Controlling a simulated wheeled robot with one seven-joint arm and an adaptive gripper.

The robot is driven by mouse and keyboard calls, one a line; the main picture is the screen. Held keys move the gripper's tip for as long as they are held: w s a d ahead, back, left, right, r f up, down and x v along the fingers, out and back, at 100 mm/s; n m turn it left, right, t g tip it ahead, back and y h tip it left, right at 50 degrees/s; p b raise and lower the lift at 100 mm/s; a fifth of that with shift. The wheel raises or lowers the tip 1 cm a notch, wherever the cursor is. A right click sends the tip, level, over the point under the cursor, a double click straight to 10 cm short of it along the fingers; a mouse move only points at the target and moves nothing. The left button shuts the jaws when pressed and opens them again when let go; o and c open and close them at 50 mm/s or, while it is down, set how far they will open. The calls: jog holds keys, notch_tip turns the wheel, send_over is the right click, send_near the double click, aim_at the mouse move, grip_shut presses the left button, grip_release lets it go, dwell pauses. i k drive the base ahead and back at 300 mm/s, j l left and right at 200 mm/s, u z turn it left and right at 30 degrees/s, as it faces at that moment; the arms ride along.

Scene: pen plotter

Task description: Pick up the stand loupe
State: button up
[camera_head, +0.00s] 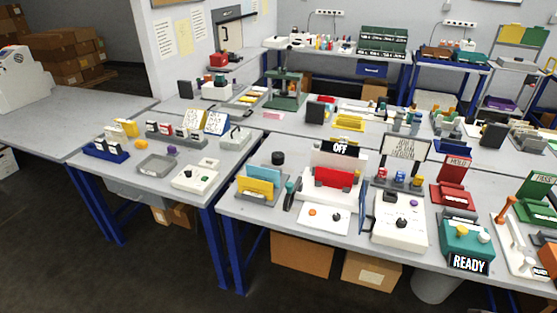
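I cannot say for sure which object is the stand loupe. A short black cylinder (278,158) stands upright on the front right table, behind a rack of blue and yellow folders (260,184). It could be the loupe, but it is too small to tell. A small purple round piece (172,149) sits on the left table beside a grey tray (156,164). My gripper is not in view, and nothing of my arm shows.
Grey tables with blue legs stand close together, the front right table (232,208) crowded with devices. A white box with an OFF sign (339,147) stands right of the cylinder. A READY unit (467,243) is near the front edge. Dark floor (60,255) at the lower left is clear.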

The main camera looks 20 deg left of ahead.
aim_at(277, 158)
jog(key=i+j, duration=0.15)
jog(key=j, duration=0.15)
jog(key=i+j+z, duration=0.1)
jog(key=j, duration=0.2)
jog(key=i+j+z, duration=0.1)
jog(key=j, duration=0.2)
jog(key=i+j, duration=0.2)
jog(key=j, duration=0.15)
jog(key=i+j+z, duration=0.15)
jog(key=i+j, duration=0.25)
jog(key=j, duration=0.35)
jog(key=i+j+z, duration=0.1)
jog(key=j, duration=0.3)
jog(key=i+j+z, duration=0.1)
jog(key=i+j, duration=0.3)
jog(key=i, duration=0.1)
